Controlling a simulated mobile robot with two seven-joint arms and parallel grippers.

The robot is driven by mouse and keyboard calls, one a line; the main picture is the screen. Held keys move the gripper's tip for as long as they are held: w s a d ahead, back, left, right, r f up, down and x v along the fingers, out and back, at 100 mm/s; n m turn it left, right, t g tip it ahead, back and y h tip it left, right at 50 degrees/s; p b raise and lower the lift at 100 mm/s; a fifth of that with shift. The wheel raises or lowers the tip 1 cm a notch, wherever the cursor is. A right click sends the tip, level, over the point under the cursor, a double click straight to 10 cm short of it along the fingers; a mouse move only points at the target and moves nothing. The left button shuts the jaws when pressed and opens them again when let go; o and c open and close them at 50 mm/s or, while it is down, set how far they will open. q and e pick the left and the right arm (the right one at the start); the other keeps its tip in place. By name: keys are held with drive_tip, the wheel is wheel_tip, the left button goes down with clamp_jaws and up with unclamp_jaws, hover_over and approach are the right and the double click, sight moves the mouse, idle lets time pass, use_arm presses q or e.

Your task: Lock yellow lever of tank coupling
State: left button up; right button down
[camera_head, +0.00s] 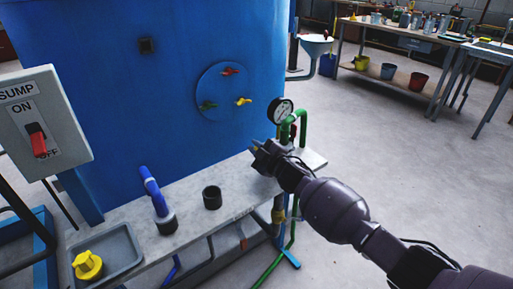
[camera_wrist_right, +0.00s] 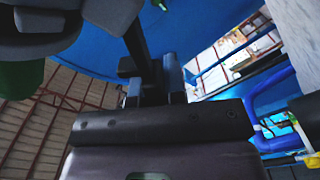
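A small yellow lever (camera_head: 243,101) sits on the round blue plate (camera_head: 222,92) of the blue tank, with a red lever (camera_head: 230,71) and a green lever (camera_head: 207,105). I cannot tell which part is the tank coupling. My right gripper (camera_head: 262,155) is in front of the tank's lower right side, above the bench end and left of the gauge. It is below the yellow lever and apart from it. In the right wrist view its fingers (camera_wrist_right: 155,82) are dark, and whether they are parted is unclear. My left gripper is not in view.
A pressure gauge (camera_head: 281,111) and green pipe (camera_head: 303,127) stand close to my right gripper. The bench (camera_head: 238,184) carries a blue pipe (camera_head: 152,190), a dark cup (camera_head: 212,197) and a tray (camera_head: 122,247) with a yellow fitting (camera_head: 88,266). A sump switch box (camera_head: 62,115) stands left.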

drive_tip(key=shift+d+r, duration=0.1)
idle(0.3)
drive_tip(key=shift+w+d+r+m+p, duration=0.35)
drive_tip(key=shift+d+m, duration=0.1)
drive_tip(key=shift+m, duration=0.7)
drive_tip(key=shift+w+d+r+m+p, duration=0.2)
drive_tip(key=shift+w+d+r+m, duration=0.25)
drive_tip(key=shift+m, duration=0.75)
drive_tip(key=shift+w+d+r+m+p, duration=0.3)
drive_tip(key=shift+d+m, duration=0.2)
drive_tip(key=shift+m, duration=0.65)
drive_tip(key=c, duration=1.2)
unclamp_jaws()
